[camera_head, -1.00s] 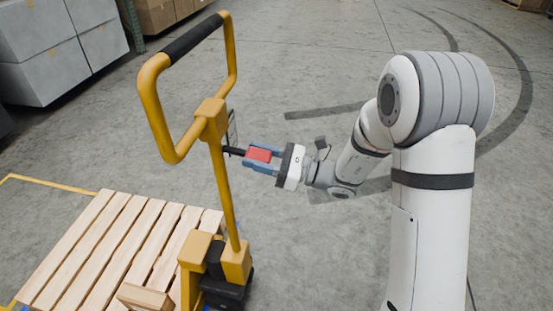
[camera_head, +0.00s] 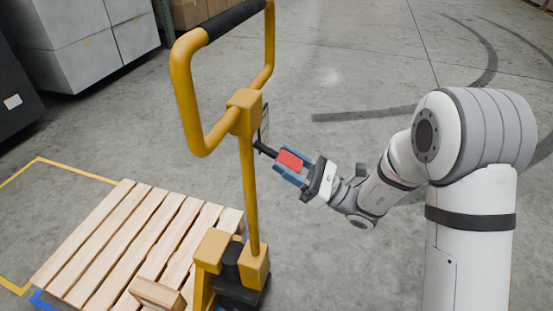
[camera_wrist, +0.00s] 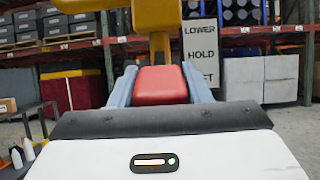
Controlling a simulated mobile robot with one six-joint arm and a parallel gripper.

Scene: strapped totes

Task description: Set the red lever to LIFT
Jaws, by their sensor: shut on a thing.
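The red lever (camera_head: 290,158) sticks out on a short black shaft from the yellow handle column (camera_head: 250,185) of a pallet truck. It slopes down to the right in the head view. My gripper (camera_head: 285,162) has its blue fingers on both sides of the red grip and is shut on it. In the wrist view the red grip (camera_wrist: 161,85) sits between the fingers. A light label plate (camera_wrist: 200,48) right of it reads LOWER, HOLD and, partly hidden at the bottom, letters ending in FT. The red grip is about level with that bottom word in the picture.
A yellow loop handle (camera_head: 184,92) with a black grip rises above the lever. A wooden pallet (camera_head: 125,235) lies on the floor at left. Grey boxes (camera_head: 80,45) stand behind. The floor around my arm is clear.

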